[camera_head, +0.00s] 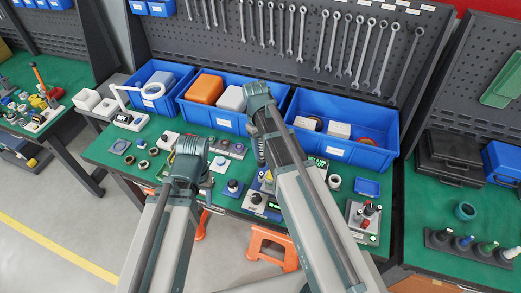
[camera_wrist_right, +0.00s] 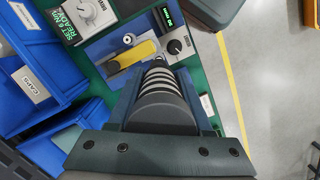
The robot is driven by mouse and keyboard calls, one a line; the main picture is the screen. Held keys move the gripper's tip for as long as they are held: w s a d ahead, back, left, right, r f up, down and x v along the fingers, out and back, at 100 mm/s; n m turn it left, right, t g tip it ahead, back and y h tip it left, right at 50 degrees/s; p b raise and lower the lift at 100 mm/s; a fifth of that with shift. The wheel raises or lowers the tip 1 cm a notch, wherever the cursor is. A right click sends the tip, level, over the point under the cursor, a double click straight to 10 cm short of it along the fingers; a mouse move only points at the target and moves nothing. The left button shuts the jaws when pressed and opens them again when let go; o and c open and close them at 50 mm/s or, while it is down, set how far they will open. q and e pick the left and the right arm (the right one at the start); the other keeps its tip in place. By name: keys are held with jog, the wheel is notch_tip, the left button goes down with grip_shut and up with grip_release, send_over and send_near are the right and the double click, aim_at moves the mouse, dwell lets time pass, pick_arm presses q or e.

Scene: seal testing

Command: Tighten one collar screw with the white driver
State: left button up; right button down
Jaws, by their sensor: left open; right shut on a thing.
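My right gripper (camera_head: 258,95) is above the middle of the green bench. In the right wrist view it is shut on a dark ribbed handle with pale rings (camera_wrist_right: 166,95); I cannot tell whether this is the white driver. The handle's tip points toward a grey device with a yellow bar (camera_wrist_right: 133,54), a round metal fitting (camera_wrist_right: 128,38) and a black knob (camera_wrist_right: 180,46). Any contact there is hidden. My left gripper (camera_head: 189,147) is open, apparently empty, over the bench to the left. I cannot make out the collar screw.
Blue bins (camera_head: 345,148) line the back of the bench under hanging wrenches (camera_head: 345,45). A small holder with red- and black-topped items (camera_head: 362,222) stands at the right. Several small parts crowd the bench left. An orange stool (camera_head: 272,240) is below.

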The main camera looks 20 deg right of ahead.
aim_at(262, 162)
jog(key=shift+f+b, duration=2.45)
jog(key=shift+f, duration=0.05)
jog(key=shift+f+b, duration=1.45)
dwell(2.9)
jog(key=shift+r+p, duration=2.55)
